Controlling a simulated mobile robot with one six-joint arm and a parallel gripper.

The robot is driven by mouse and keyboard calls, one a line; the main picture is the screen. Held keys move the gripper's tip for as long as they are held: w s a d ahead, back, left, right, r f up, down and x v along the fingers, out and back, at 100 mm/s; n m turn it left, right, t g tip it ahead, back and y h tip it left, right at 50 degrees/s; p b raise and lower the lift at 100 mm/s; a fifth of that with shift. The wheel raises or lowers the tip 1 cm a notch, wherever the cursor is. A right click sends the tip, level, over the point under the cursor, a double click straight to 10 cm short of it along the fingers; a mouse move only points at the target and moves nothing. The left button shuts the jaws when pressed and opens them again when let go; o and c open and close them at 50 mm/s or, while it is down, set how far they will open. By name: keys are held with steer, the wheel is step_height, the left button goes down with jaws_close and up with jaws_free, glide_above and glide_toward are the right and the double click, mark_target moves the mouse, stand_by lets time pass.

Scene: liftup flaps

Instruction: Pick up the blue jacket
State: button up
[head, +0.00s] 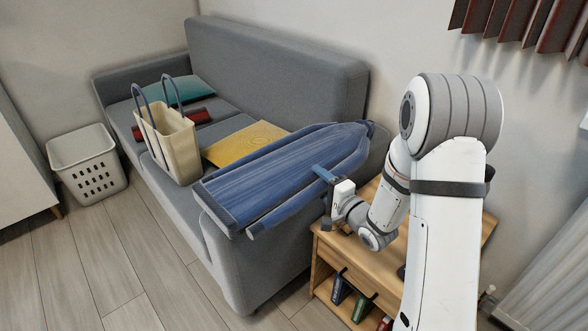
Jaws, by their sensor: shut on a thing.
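The blue jacket (275,180) lies stretched out over the near arm and seat end of the grey sofa. One sleeve runs along its near edge. My gripper (322,173) is at the right-hand part of the jacket, shut on its near edge. The fingertips are partly hidden against the cloth. I cannot tell whether any of the jacket is lifted clear of the sofa.
A cream tote bag (172,147), a yellow cushion (245,142), a teal cushion (186,90) and a red item (196,117) are on the sofa (262,262). A white basket (88,167) stands left. A wooden side table (330,243) holding books is below my arm.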

steer(key=shift+r, duration=0.15)
step_height(320, 180, up, 28)
steer(key=p, duration=1.1)
steer(key=shift+p, duration=0.3)
